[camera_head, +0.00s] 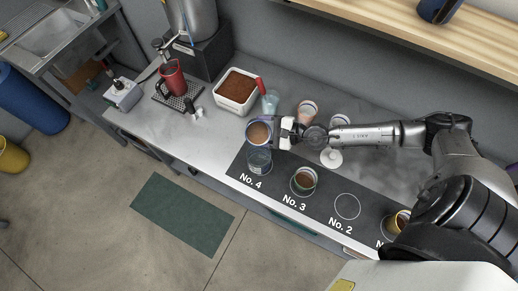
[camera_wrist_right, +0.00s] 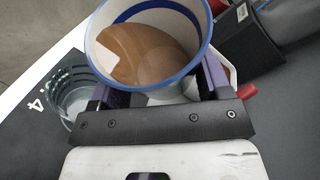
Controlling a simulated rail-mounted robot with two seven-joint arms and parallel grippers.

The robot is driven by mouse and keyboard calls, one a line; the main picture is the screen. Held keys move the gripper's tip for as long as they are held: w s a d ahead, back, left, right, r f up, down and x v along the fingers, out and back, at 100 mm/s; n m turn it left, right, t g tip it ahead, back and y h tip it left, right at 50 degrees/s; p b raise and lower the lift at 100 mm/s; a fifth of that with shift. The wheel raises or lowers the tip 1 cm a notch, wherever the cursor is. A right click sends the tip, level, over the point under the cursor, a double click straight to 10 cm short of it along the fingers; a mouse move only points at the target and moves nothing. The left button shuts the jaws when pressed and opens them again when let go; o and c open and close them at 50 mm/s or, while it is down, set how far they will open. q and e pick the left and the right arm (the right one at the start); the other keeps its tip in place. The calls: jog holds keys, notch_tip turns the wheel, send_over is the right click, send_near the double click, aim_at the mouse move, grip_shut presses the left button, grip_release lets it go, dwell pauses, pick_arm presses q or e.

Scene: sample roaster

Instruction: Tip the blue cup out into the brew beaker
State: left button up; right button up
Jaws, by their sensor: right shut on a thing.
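The blue cup (camera_head: 258,132), white inside with blue bands and rim, holds brown contents. It also fills the top of the right wrist view (camera_wrist_right: 150,45). My right gripper (camera_head: 283,131) is shut on it, with a finger at each side in the wrist view. The cup is held close to the clear glass beaker (camera_head: 259,160), which stands on the No. 4 spot and appears to be the brew beaker. The brown contents are still inside the cup. My left gripper is not in view.
A white bin (camera_head: 219,101) of brown grounds with a red scoop handle and a pale blue glass (camera_head: 270,101) stand behind the cup. A cup (camera_head: 304,181) stands on No. 3; No. 2's circle is empty. A red pitcher (camera_head: 172,77) stands at the left.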

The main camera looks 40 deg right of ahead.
jog(key=shift+w+a+r, duration=0.1)
jog(key=shift+r, duration=0.1)
jog(key=shift+r+n, duration=0.15)
jog(key=shift+n, duration=0.25)
jog(key=shift+t, duration=0.3)
jog(key=shift+r, duration=0.1)
dwell(0.3)
jog(key=shift+b, duration=0.3)
jog(key=shift+r+n, duration=0.1)
jog(key=shift+n, duration=0.2)
